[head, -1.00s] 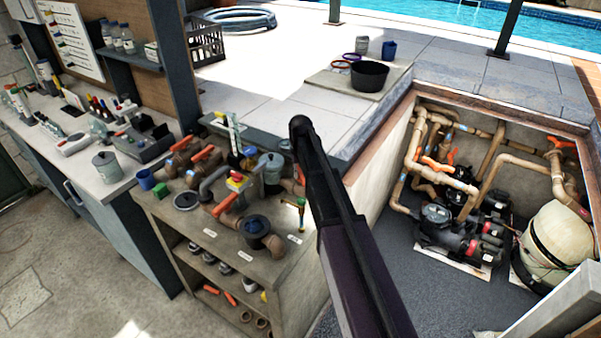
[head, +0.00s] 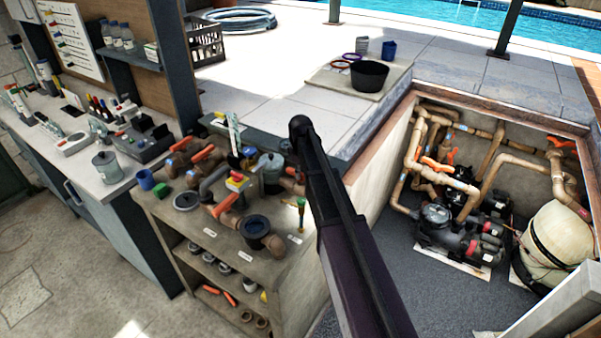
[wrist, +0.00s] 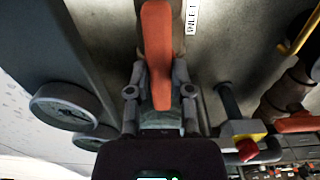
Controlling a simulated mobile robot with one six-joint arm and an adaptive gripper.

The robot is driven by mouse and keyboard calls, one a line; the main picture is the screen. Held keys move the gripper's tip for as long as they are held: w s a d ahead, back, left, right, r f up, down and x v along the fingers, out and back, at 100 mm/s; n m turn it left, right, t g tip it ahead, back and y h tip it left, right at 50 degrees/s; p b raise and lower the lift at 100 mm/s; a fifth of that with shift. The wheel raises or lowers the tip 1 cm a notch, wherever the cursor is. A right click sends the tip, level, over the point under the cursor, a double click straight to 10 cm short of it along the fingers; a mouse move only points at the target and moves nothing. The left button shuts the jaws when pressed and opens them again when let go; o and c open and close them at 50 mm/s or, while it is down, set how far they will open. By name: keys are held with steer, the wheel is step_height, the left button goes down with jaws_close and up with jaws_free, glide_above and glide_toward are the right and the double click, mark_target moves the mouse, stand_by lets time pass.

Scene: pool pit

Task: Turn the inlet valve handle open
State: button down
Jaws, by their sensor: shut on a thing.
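The inlet valve handle (wrist: 157,45) is an orange lever in the wrist view, running from the top edge down between my fingers. A partly cut-off white label, seemingly reading INLET, lies to its right on the grey surface. My gripper (wrist: 160,90) is shut on the lever, one grey finger on each side. The valve body under the lever is mostly hidden by the gripper. In the head view my dark arm crosses the middle; my gripper is not visible there, and I cannot pick out the held lever.
A yellow box with a red button (wrist: 246,137) and another orange handle (wrist: 300,122) are close on the right. In the head view, the bench (head: 250,284) holds several pipes and orange handles; the pump pit (head: 385,235) lies right.

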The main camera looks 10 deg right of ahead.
stand_by(0.4)
steer(key=c, duration=0.5)
jaws_free()
steer(key=shift+m, duration=0.4)
